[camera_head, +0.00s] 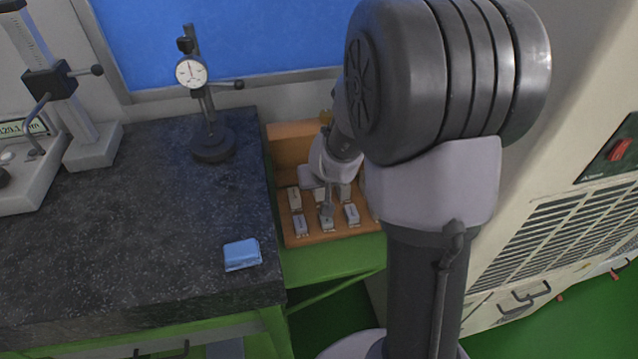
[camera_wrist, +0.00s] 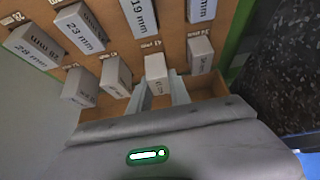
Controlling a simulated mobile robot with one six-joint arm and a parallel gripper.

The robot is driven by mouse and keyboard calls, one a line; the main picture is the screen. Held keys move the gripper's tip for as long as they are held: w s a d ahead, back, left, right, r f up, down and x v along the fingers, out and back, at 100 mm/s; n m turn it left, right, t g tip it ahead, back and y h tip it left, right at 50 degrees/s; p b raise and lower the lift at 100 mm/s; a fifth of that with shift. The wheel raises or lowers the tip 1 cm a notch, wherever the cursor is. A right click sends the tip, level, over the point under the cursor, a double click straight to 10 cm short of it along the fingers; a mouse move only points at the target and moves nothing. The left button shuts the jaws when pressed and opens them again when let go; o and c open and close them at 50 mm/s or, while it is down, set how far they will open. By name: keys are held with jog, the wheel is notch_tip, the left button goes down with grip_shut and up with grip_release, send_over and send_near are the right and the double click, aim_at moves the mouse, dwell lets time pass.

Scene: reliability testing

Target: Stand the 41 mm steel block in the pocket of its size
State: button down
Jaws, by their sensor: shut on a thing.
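The steel block (camera_wrist: 155,68), a pale upright block whose partly hidden front print appears to read 41, is between the two fingers of my gripper (camera_wrist: 162,92) in the wrist view. My gripper is shut on it. The block stands upright in the front row, just before a rack label that seems to read 41. I cannot tell how deep its foot sits, as the fingers and rack edge hide it. In the head view my gripper (camera_head: 327,211) reaches down over the wooden rack (camera_head: 291,157), at the front row's middle.
Neighbouring blocks (camera_wrist: 115,75) and (camera_wrist: 199,55) stand close on either side. The back row has blocks marked 28, 23 and 19 mm. A dark granite plate (camera_head: 130,215) left of the rack bears a dial gauge stand (camera_head: 212,145) and a blue cloth (camera_head: 241,254).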

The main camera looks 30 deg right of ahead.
jog(key=shift+f+b, duration=0.55)
jog(key=c, duration=1.1)
grip_release()
